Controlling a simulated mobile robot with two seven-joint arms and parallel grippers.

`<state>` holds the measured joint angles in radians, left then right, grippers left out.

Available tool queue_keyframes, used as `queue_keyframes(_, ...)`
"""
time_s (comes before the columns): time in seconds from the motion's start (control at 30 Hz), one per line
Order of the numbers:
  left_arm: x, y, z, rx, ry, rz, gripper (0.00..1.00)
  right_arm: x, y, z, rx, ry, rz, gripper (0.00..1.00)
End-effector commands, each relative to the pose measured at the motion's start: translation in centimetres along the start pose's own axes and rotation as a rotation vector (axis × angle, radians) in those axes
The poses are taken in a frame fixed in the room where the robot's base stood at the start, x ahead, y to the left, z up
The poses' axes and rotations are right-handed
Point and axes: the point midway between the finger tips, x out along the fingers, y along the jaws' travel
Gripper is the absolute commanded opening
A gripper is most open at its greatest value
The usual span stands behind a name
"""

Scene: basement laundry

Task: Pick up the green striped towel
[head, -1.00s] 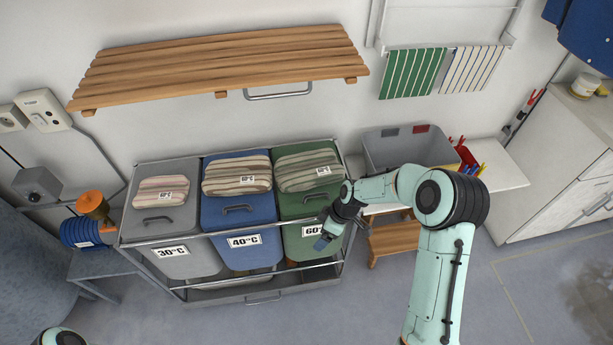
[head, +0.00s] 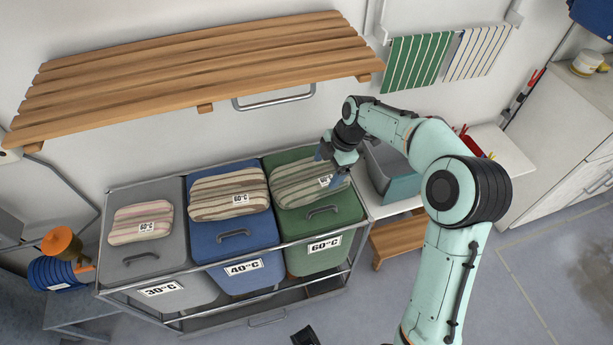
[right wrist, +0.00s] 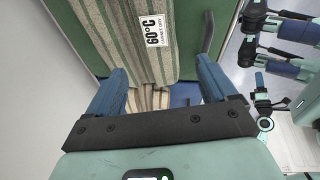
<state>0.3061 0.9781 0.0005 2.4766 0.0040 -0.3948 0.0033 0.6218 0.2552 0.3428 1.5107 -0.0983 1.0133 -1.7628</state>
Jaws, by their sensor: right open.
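A folded grey-green and beige striped towel (head: 300,180) with a 60°C tag lies on the lid of the green 60°C bin (head: 330,210). In the right wrist view the towel (right wrist: 148,55) lies ahead of the fingers. My right gripper (head: 331,166) is open at the towel's right end, its blue fingers spread; they hold nothing. Whether they touch the towel I cannot tell. A green and white striped cloth (head: 416,62) hangs on the wall at the upper right. A dark part at the bottom edge may be my left arm; its jaws cannot be made out.
A folded brown striped towel (head: 228,193) lies on the blue bin, a pinkish one (head: 141,222) on the grey bin. A wooden slatted shelf (head: 200,70) juts out above the bins. A grey tub (head: 390,170) stands right of them, by my right arm.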

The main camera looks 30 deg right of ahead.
Motion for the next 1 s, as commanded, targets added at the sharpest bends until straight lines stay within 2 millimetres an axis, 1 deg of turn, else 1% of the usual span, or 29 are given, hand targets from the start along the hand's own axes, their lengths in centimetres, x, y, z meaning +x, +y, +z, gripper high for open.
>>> queue_keyframes(0.03,0.1,0.0,-0.1,0.0,0.002,0.0,0.43,1.1,-0.1,-0.1,0.0,0.002,-0.002,0.85)
queue_keyframes(0.1,0.2,0.0,-0.1,0.0,0.004,0.001,0.43,2.1,0.0,-0.1,0.001,0.003,-0.002,0.85)
queue_keyframes(0.33,0.3,0.0,-0.2,0.001,0.007,0.002,0.43,3.8,0.0,-0.1,0.0,0.001,0.0,0.85)
queue_keyframes(0.5,0.5,-0.1,-0.4,0.001,0.011,0.002,0.43,6.4,0.0,-0.4,0.001,0.003,-0.004,0.85)
queue_keyframes(0.6,0.6,-0.1,-0.5,0.001,0.013,0.003,0.43,7.7,0.0,-0.4,0.002,0.002,-0.002,0.85)
queue_keyframes(0.7,0.6,-0.1,-0.5,0.001,0.014,0.003,0.43,8.3,0.1,-0.4,0.003,0.002,0.0,0.85)
queue_keyframes(0.93,0.6,-0.1,-0.5,0.002,0.014,0.003,0.43,8.4,0.1,-0.4,0.002,0.001,0.001,0.85)
queue_keyframes(0.97,0.6,-0.1,-0.5,0.002,0.014,0.003,0.43,8.4,0.1,-0.4,0.003,0.001,0.001,0.79)
queue_keyframes(1.0,0.6,-0.1,-0.5,0.001,0.014,0.003,0.43,8.4,0.1,-0.4,0.002,0.001,0.001,0.66)
